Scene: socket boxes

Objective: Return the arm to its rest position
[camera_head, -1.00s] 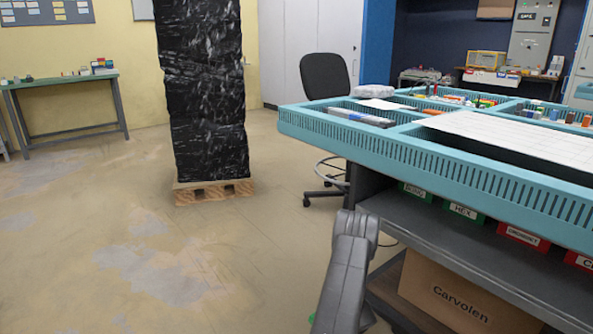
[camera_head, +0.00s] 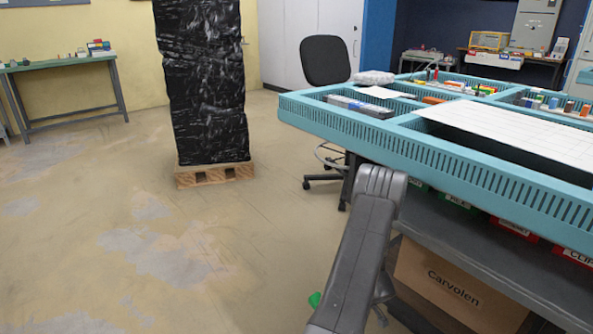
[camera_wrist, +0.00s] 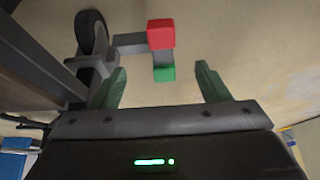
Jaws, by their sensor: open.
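My arm (camera_head: 365,235) shows in the head view, rising from the bottom edge in front of the workbench's near left side. It bends at a grey joint near the bench edge. My gripper (camera_wrist: 162,68) shows in the wrist view, with two green fingers spread apart and nothing held between them. In the head view the gripper is mostly hidden behind the arm; only a small green part shows low on its left. Beyond the fingers in the wrist view are floor, a red block (camera_wrist: 160,33) and a green block on a grey bar.
A teal-edged workbench (camera_head: 400,146) fills the right, with labelled bins and a cardboard box (camera_head: 450,285) below. A black chair (camera_head: 325,60) and a wrapped stack on a pallet (camera_head: 215,175) stand behind. Floor on the left is clear. A black wheel (camera_wrist: 91,32) shows in the wrist view.

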